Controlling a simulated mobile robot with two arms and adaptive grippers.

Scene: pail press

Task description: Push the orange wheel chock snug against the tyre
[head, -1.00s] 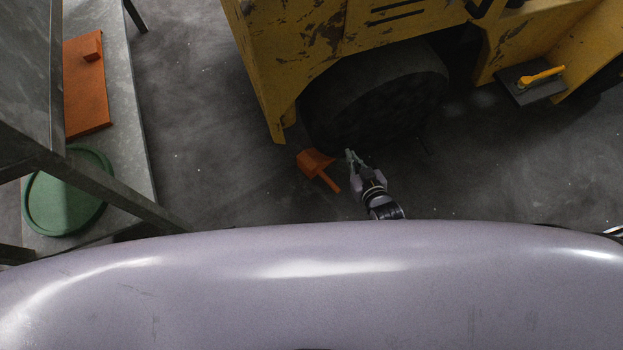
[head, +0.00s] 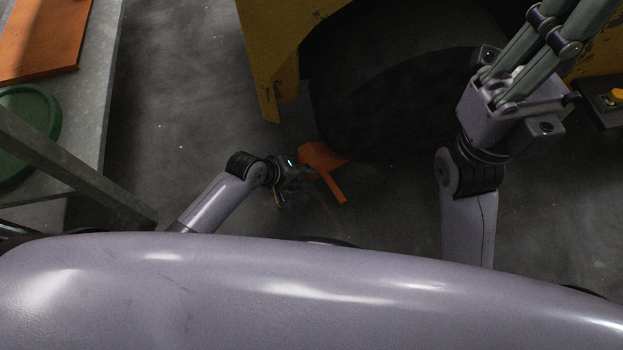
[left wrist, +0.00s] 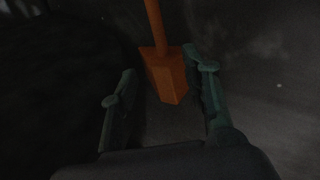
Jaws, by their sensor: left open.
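The orange wheel chock (head: 322,156) lies on the floor by the lower left edge of the dark tyre (head: 400,105), its handle pointing down and right. Its right end meets the tyre's outline in the head view; I cannot tell whether they touch. My left gripper (head: 302,173) is low at the chock's left, partly over it. In the left wrist view the open fingers (left wrist: 160,88) are apart, with the chock (left wrist: 166,76) seen between and beyond them, not gripped. My right gripper (head: 555,45) is raised at the upper right, its fingertips cut off by the frame.
The yellow vehicle body (head: 270,60) stands over the tyre. A grey bench (head: 100,75) at left carries an orange board (head: 45,38) and a green round lid (head: 28,135). A yellow-handled tool (head: 615,97) shows at the right edge.

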